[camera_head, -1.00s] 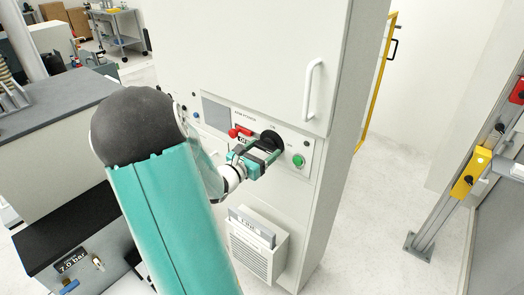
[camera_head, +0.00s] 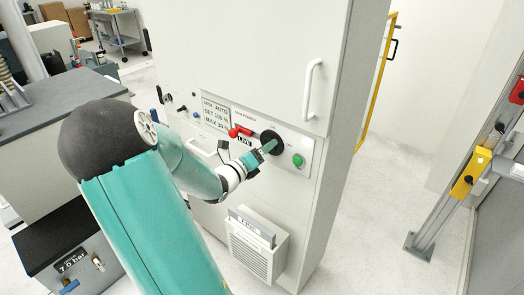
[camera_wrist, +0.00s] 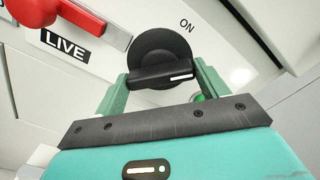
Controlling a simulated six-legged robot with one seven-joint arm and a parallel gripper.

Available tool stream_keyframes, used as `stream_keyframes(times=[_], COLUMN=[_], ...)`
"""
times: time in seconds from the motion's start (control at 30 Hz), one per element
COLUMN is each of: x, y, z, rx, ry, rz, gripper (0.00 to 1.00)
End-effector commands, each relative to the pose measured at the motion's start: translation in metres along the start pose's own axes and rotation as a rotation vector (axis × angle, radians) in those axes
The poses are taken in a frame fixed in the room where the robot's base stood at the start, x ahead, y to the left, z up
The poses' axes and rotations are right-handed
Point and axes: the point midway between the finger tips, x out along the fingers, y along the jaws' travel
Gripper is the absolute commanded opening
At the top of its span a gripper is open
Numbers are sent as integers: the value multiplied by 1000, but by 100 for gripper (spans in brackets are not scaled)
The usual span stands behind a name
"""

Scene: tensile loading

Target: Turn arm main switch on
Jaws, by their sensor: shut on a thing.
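The main switch is a round black rotary knob (camera_head: 270,137) on the front panel of a tall white cabinet. The wrist view shows its black disc (camera_wrist: 160,43) and a raised bar handle (camera_wrist: 150,78), which lies nearly level with a white mark at its right end. The word ON is printed to the upper right of the disc. My gripper (camera_head: 268,148) is at the knob. In the wrist view its two green fingers (camera_wrist: 162,80) stand at the two ends of the bar and are shut on it.
A red lever (camera_head: 240,132) with a LIVE label sits just left of the knob, close to my gripper. A green button (camera_head: 298,160) is to its right. A vented box (camera_head: 250,250) juts out below.

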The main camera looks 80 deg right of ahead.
Motion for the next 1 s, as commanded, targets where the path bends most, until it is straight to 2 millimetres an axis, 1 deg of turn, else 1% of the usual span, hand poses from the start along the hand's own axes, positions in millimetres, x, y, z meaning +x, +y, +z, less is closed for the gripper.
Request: stream_keyframes(times=[0.3, 0.6, 0.8, 1.0], x=[-1, -1, -1, -1], y=[1, 1, 1, 0], z=[0, 0, 0, -1], rx=[-301, -558, -678, -746], ry=[-2, -1, 0, 0], rz=[1, 1, 1, 1], gripper=[50, 50, 50, 50])
